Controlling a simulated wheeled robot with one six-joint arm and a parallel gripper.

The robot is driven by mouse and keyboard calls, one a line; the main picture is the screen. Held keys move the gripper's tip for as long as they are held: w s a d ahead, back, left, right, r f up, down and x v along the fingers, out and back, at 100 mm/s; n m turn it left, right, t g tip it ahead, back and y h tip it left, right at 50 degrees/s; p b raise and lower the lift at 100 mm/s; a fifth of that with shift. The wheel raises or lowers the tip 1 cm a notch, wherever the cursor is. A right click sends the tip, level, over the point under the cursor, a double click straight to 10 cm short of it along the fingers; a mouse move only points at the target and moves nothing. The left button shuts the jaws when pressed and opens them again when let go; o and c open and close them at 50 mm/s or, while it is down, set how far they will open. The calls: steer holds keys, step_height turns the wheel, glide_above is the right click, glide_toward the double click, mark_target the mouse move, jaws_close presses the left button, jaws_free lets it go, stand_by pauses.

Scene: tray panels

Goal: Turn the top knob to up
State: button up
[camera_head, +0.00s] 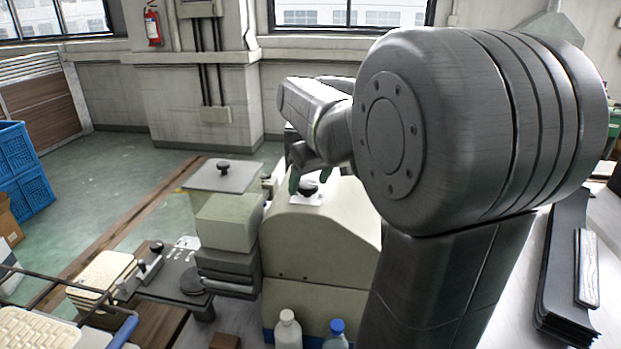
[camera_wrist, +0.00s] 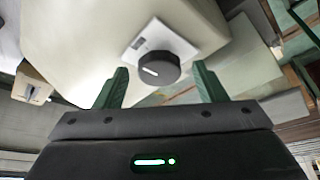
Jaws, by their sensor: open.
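A black round knob (camera_head: 308,188) sits on a white plate (camera_head: 299,200) on top of a cream, curved housing (camera_head: 318,240). In the wrist view the knob (camera_wrist: 160,69) shows a short white line on its left part, pointing roughly left. The plate (camera_wrist: 143,38) has a small grey label. My gripper (camera_wrist: 161,74) has green fingers, one on each side of the knob with visible gaps, open and holding nothing. In the head view my gripper (camera_head: 303,177) is at the knob, and my arm hides part of the housing.
A grey plate with another black knob (camera_head: 223,167) stands left of the housing. A panel (camera_head: 178,280) with a lever and small knob lies lower left. Two bottles (camera_head: 288,330) stand in front. A beige block (camera_wrist: 33,88) with a small switch shows in the wrist view.

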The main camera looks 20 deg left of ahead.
steer(key=c, duration=1)
steer(key=shift+o, duration=0.2)
